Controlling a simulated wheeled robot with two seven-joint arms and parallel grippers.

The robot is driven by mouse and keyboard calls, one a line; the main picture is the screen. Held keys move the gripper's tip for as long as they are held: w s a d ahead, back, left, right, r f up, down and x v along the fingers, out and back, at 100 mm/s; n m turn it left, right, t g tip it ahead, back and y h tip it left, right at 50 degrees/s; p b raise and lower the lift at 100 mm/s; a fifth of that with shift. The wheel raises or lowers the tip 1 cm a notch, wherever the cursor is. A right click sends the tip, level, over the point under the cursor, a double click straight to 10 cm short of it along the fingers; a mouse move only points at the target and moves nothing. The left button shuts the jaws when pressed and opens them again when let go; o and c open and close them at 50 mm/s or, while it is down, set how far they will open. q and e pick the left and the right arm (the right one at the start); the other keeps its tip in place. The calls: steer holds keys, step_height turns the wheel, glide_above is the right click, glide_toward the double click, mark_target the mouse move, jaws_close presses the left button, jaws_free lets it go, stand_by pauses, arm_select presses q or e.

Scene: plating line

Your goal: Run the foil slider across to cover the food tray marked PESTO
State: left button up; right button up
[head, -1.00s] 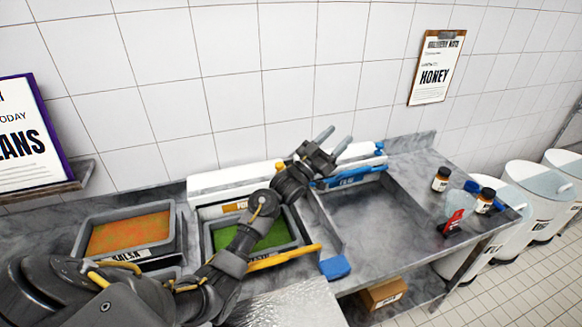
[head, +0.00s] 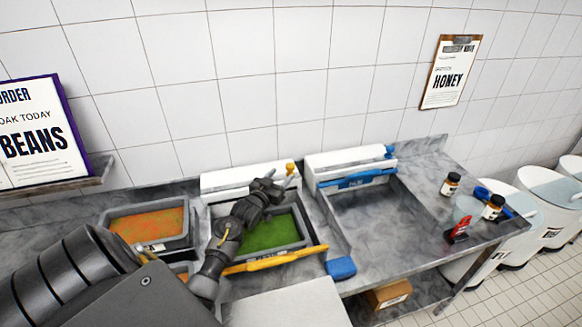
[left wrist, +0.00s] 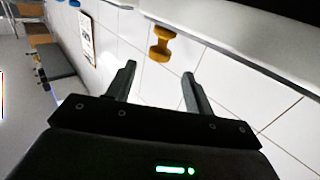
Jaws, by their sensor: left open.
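A white dispenser (head: 225,180) with a yellow knob (head: 290,168) at its right end stands against the wall behind a grey tray (head: 297,215) of green food. No name on that tray is readable. A yellow bar (head: 275,259) lies along the tray's front edge. The green food is uncovered. My left gripper (head: 281,178) is open and empty, over the tray's back right part, close to the yellow knob. In the left wrist view the knob (left wrist: 160,43) shows beyond and between the parted fingers, apart from them. My right gripper is out of view.
A second white dispenser (head: 340,160) with blue parts stands right of the first, behind an empty bay. An orange-food tray (head: 110,218) is at left. A blue block (head: 341,268) sits at the front. Small bottles (head: 451,184) and a red item (head: 458,230) stand at right.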

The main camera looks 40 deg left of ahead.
mark_target(288, 169)
arm_select(q)
steer(key=w+b, duration=0.1)
steer(key=w, duration=0.1)
steer(key=w+b, duration=0.1)
steer(key=w, duration=0.1)
steer(key=w+a+b, duration=0.1)
steer(key=w, duration=0.1)
steer(key=shift+f+b, duration=0.3)
steer(key=shift+f, duration=0.05)
steer(key=shift+w+a+r+b, duration=0.15)
steer(key=shift+w+b, duration=0.15)
steer(key=shift+w, duration=0.3)
steer(key=shift+r, duration=0.15)
steer(key=shift+c, duration=0.3)
